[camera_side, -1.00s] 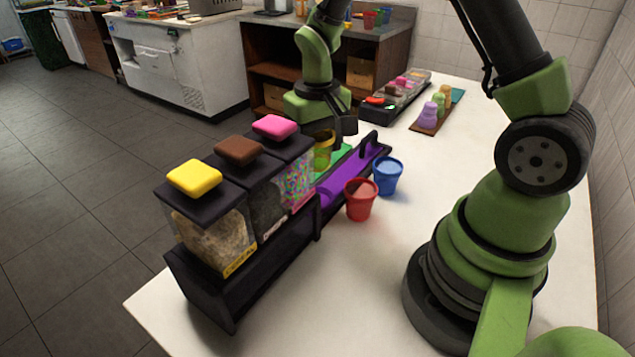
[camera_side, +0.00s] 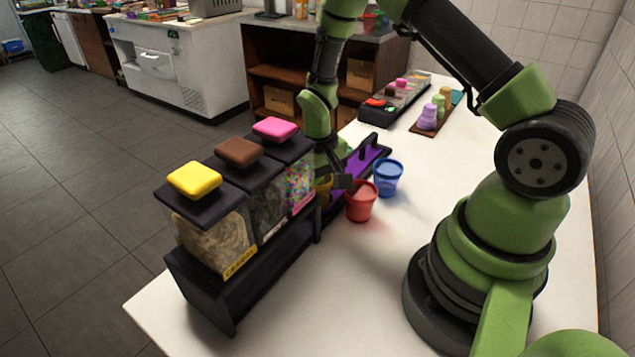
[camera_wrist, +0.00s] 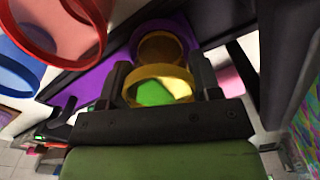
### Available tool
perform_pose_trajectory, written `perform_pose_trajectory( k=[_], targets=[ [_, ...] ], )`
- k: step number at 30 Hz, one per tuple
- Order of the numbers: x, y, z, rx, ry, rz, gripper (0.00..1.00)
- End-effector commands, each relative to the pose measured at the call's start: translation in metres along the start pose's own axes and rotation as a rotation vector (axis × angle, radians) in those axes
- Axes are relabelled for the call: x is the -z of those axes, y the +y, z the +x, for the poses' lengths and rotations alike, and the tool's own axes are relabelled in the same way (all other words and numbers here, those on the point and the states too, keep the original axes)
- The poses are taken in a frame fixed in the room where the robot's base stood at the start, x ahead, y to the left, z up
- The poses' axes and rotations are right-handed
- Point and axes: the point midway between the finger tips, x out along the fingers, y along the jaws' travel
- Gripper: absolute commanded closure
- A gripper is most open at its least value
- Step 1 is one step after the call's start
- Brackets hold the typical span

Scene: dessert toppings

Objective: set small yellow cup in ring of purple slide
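The small yellow cup shows in the side view (camera_side: 323,191), partly hidden by my gripper, close beside the dispensers. In the wrist view the yellow cup (camera_wrist: 186,77) sits between the two fingers of my gripper (camera_wrist: 160,82), which is shut on it; green shows inside its rim. The purple slide (camera_side: 368,157) lies along the dispensers, its near part hidden behind my gripper. In the wrist view its purple ring (camera_wrist: 136,38) is just beyond the cup, around a yellow-brown opening. I cannot tell whether the cup's base is inside the ring.
A red cup (camera_side: 361,203) and a blue cup (camera_side: 388,178) stand right of the slide, close to my gripper. The topping dispensers (camera_side: 262,215) with yellow, brown and pink lids stand at the left. A black tray (camera_side: 400,97) lies behind. The front of the table is clear.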

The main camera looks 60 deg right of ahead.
Motion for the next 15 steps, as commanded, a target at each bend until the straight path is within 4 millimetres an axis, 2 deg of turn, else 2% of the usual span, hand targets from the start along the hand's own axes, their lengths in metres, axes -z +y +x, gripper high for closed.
perform_pose_trajectory(
  k=[1, 3, 11, 15],
  targets=[
    [0.0001, 0.0, 0.0001, 0.0, 0.0, 0.0, 0.33],
    [0.0001, 0.0, -0.0001, 0.0, 0.0, 0.0, 0.17],
    [0.0002, 0.0, -0.0006, 0.0, 0.001, 0.0, 0.17],
    [0.0011, -0.0002, -0.0092, 0.001, 0.005, 0.0, 0.17]
  ],
)
